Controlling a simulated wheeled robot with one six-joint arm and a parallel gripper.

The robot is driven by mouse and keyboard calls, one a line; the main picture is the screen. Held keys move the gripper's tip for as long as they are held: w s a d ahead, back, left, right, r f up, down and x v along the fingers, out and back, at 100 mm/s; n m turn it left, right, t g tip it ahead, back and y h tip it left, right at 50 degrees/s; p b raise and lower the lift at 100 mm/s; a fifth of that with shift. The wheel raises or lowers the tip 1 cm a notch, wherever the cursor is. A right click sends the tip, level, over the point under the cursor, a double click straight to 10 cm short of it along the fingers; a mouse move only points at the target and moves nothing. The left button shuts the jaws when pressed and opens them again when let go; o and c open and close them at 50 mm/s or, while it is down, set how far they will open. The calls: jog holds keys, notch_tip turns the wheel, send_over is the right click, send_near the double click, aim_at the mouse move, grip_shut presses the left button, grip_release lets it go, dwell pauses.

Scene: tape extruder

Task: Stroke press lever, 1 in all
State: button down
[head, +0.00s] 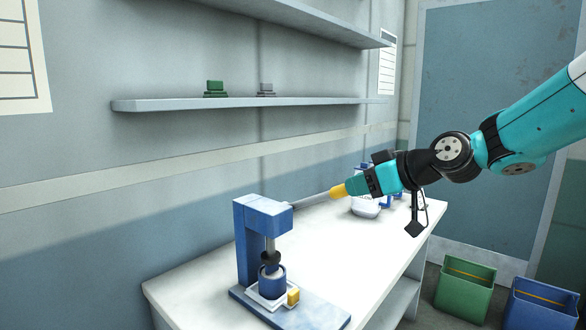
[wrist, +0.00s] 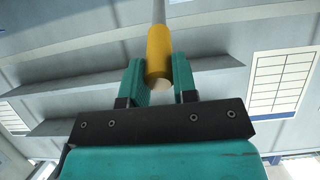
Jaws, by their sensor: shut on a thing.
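The blue press (head: 240,245) stands on the white bench in the head view. Its lever is a thin grey rod (head: 312,199) that runs from the press head up and right to a yellow grip (head: 337,192). My gripper (head: 347,189) is shut on the yellow grip. In the wrist view the yellow grip (wrist: 159,50) sits between the two teal fingers, with the grey rod beyond it. A steel ram with a dark knob (head: 270,257) hangs from the press head over a blue cup (head: 271,279) on the base.
A wall shelf (head: 240,103) holds a green item (head: 214,88) and a grey item (head: 266,89). Green (head: 464,291) and blue (head: 543,304) bins stand on the floor at right.

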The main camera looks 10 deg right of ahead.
jog(key=shift+s+d+f, duration=0.15)
jog(key=shift+s+f, duration=0.1)
jog(key=shift+f, duration=0.25)
jog(key=shift+s+d+f+b, duration=0.15)
jog(key=shift+f+b, duration=0.2)
jog(key=shift+b, duration=0.45)
jog(key=shift+w+a+r+p, duration=0.4)
jog(key=shift+r+p, duration=0.25)
jog(key=shift+r, duration=0.25)
jog(key=shift+w+a+r+p, duration=0.3)
jog(key=shift+w+r+p, duration=0.2)
jog(key=shift+r+p, duration=0.35)
jog(key=shift+w+a+r+p, duration=0.35)
jog(key=shift+w+r+p, duration=0.15)
jog(key=shift+r, duration=0.5)
